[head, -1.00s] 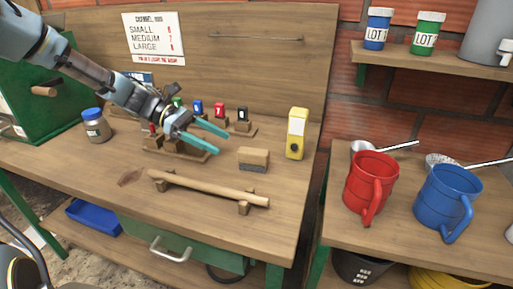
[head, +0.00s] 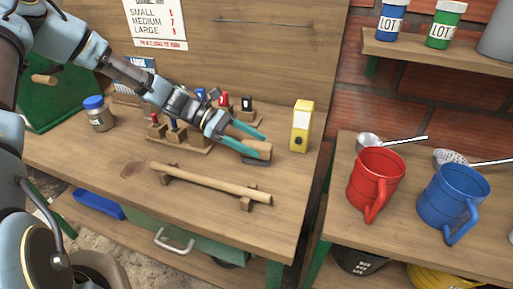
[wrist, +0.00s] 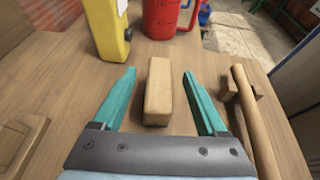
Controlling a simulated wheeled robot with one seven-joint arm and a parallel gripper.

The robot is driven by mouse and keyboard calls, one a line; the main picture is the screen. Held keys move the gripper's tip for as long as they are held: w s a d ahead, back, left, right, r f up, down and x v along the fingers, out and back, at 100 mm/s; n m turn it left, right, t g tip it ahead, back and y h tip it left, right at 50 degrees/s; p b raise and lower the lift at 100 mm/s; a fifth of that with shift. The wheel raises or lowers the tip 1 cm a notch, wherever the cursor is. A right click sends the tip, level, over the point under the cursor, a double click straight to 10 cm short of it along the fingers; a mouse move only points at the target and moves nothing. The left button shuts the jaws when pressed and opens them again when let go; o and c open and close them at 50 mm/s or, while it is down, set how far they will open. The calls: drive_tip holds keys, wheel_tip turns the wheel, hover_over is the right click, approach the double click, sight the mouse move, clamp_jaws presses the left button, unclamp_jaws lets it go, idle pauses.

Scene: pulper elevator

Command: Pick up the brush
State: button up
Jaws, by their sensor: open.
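The brush is a small wooden block (head: 262,150) with a dark underside, lying on the workbench. In the wrist view the brush (wrist: 158,92) shows its plain wooden top and lies lengthwise between my two teal fingers. My gripper (head: 264,147) is open, with one finger on each side of the brush. In the wrist view my gripper (wrist: 158,73) shows a clear gap between each finger and the block. The near finger hides part of the brush in the head view. I cannot tell how far the fingers are above the bench top.
A yellow device (head: 301,126) stands just right of the brush. A wooden rod (head: 212,183) rests on two supports in front. A rack of stamps (head: 180,143) is behind to the left. A jar (head: 98,113) stands further left. Red (head: 375,180) and blue (head: 452,195) mugs stand on the right table.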

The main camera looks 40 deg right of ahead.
drive_tip(key=shift+x, duration=0.85)
drive_tip(key=shift+c, duration=0.2)
clamp_jaws()
